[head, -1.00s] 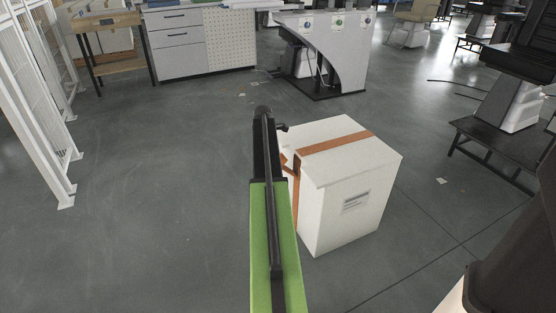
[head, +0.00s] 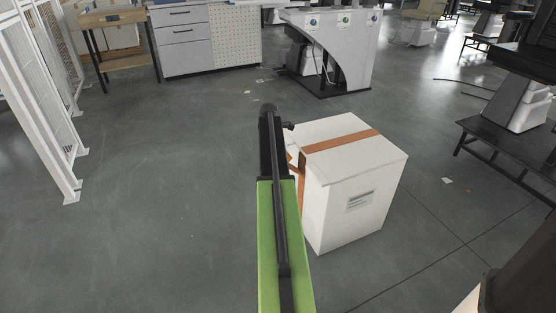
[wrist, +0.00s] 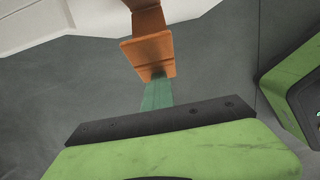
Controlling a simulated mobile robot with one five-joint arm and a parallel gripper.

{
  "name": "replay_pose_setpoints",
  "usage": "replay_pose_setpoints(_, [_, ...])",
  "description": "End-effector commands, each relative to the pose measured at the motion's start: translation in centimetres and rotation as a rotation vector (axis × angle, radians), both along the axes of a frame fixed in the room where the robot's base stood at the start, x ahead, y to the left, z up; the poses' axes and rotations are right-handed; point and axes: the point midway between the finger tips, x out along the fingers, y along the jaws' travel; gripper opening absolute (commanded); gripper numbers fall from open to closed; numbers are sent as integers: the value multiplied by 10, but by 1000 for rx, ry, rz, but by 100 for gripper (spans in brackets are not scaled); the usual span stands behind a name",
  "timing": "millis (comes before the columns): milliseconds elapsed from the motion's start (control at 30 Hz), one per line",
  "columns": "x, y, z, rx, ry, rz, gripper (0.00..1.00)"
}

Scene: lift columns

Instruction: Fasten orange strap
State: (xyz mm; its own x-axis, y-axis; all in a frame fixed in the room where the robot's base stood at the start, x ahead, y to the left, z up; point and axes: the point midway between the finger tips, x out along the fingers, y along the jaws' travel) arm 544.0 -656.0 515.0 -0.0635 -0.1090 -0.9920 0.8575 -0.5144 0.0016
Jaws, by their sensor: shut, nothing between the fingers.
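The orange strap (head: 341,142) runs over the top of a white box (head: 350,205) and down its left side, where a short orange piece sticks out. In the wrist view the strap (wrist: 147,20) comes down from the box (wrist: 60,18) to a flat orange end piece (wrist: 150,55). My gripper (wrist: 157,95) shows as a narrow teal tip, shut and empty, right at the lower edge of that end piece. I cannot tell if they touch. In the head view my dark and green arm stands in front of the box's left side and hides the fingertips.
A grey-white desk (head: 345,55) and a drawer cabinet (head: 185,45) stand behind. A white mesh fence (head: 45,110) is at the left, and a dark bench (head: 500,150) at the right. The floor left of the box is clear.

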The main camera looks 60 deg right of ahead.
Motion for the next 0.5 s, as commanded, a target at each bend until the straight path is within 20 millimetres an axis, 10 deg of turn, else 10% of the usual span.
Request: replay_pose_setpoints(500, [-5,3,-8,-2,12,-5,0])
